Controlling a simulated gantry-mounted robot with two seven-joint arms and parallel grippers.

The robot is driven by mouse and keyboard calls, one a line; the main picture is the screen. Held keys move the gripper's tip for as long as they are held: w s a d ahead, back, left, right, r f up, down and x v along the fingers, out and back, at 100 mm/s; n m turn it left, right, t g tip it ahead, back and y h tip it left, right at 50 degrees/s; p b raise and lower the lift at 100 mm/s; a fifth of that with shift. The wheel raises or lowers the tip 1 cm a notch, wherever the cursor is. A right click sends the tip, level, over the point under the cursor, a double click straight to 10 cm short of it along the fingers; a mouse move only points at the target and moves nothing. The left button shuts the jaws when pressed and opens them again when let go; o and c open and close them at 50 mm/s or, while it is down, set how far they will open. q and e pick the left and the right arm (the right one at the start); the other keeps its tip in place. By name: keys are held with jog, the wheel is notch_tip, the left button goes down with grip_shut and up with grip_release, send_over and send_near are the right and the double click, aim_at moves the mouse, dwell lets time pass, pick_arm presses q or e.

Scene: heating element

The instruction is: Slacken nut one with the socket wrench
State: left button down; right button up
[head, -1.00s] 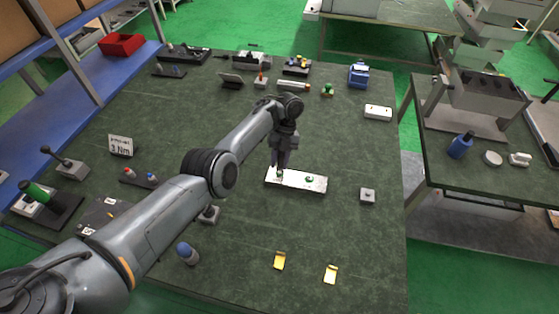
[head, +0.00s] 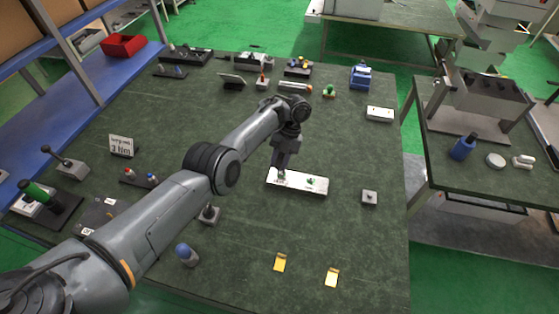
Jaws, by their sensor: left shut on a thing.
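A white plate (head: 315,188) lies near the middle of the green table, with a small green-marked fitting (head: 310,182) on its right part. My left gripper (head: 281,172) points down over the left end of the plate. It is shut on a slim thing, which I take to be the socket wrench; the fingers and the small picture scale hide most of it. Nut one cannot be made out under the gripper, and whether the wrench is seated on it cannot be told. My right gripper is not in view.
A small grey block (head: 369,198) sits right of the plate. A white box (head: 380,114) and a blue device (head: 360,76) stand at the back right. The table right of the plate is mostly clear.

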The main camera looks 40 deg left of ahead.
pick_arm(q)
jog(key=shift+f, duration=0.35)
dwell(0.7)
jog(key=shift+f+b, duration=0.8)
jog(key=shift+b, duration=0.1)
jog(key=shift+d+r+n+h+p, duration=0.1)
jog(key=shift+r+n+h+p, duration=0.1)
jog(key=shift+n+h+p, duration=0.55)
jog(key=shift+d+n+p, duration=0.15)
jog(key=shift+n+p, duration=0.15)
jog(key=shift+n, duration=0.95)
jog(key=shift+f, duration=0.1)
